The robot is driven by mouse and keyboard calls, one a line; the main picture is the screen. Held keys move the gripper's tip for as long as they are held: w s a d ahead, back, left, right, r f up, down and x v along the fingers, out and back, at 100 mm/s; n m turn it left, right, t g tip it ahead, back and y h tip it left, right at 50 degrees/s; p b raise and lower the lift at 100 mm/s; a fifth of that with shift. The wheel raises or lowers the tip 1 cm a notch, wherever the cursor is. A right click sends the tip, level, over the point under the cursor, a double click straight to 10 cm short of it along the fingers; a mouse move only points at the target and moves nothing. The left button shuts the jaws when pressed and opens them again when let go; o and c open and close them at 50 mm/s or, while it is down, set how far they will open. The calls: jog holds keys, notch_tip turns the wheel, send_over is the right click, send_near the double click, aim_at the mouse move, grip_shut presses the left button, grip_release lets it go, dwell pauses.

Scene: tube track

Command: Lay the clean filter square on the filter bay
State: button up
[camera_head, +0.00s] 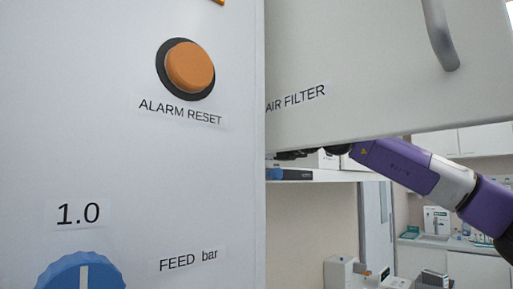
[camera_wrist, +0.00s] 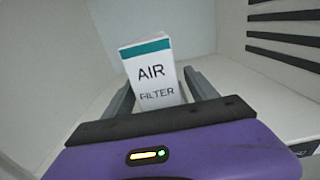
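A white box or card (camera_wrist: 150,78) with a teal top strip and the words AIR FILTER stands tilted in the wrist view; its lower end is hidden behind my gripper. My gripper (camera_wrist: 158,80) has its two grey fingers apart, one on each side of this white piece. Both fingers look close to its edges, but I cannot tell whether they press on it. In the head view my gripper is hidden behind a raised pale panel (camera_head: 385,75) labelled AIR FILTER. No separate filter square can be made out, and no bay is clearly recognisable.
Dark horizontal slats (camera_wrist: 285,36) line the pale wall at right in the wrist view. The panel has a metal handle (camera_head: 438,35). A pale cabinet front with an orange ALARM RESET button (camera_head: 190,66) and a blue knob (camera_head: 80,272) fills the left of the head view.

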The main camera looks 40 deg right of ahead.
jog(key=shift+s+f, duration=0.15)
jog(key=shift+s, duration=0.15)
jog(key=s+b, duration=0.3)
jog(key=s, duration=0.4)
jog(key=shift+s+d, duration=0.15)
